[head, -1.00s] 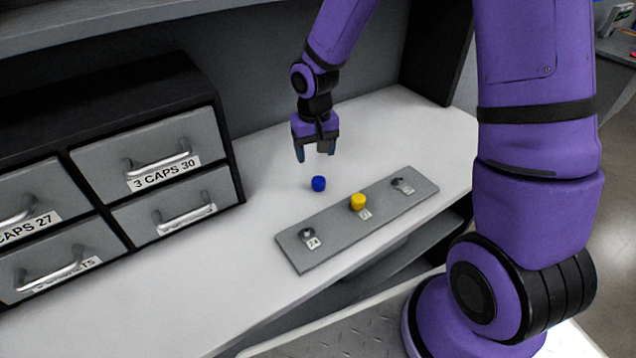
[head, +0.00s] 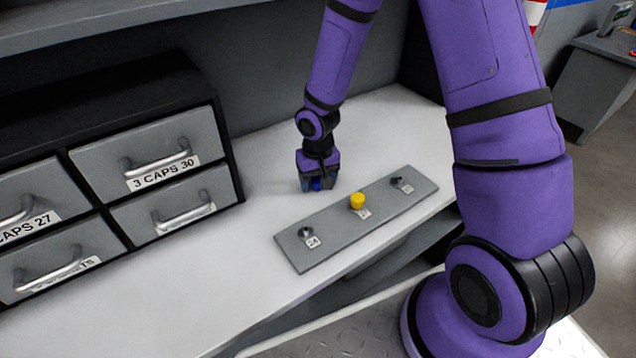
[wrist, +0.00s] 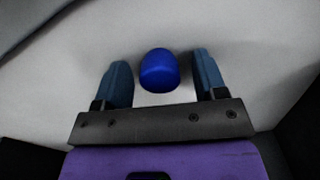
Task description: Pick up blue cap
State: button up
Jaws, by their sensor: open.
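The blue cap (wrist: 159,69) stands on the white shelf top, between the two blue-grey fingers of my gripper (wrist: 162,78) in the wrist view. The fingers are apart, with a gap visible on each side of the cap. In the head view my gripper (head: 318,185) is down at the shelf surface, and only a little of the blue cap (head: 316,184) shows between the fingers.
A grey plate (head: 335,228) with a yellow cap (head: 357,201) and two bare studs lies right of and in front of my gripper. A black drawer cabinet (head: 225,150) stands to the left. The white shelf (head: 265,205) is clear between them.

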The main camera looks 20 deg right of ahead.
aim_at(318, 178)
grip_shut()
jog(key=shift+r, duration=0.1)
notch_tip(318, 178, up, 10)
jog(key=shift+f, duration=0.1)
dwell(0.7)
jog(key=c, duration=0.7)
grip_release()
jog(key=shift+c, duration=0.2)
grip_shut()
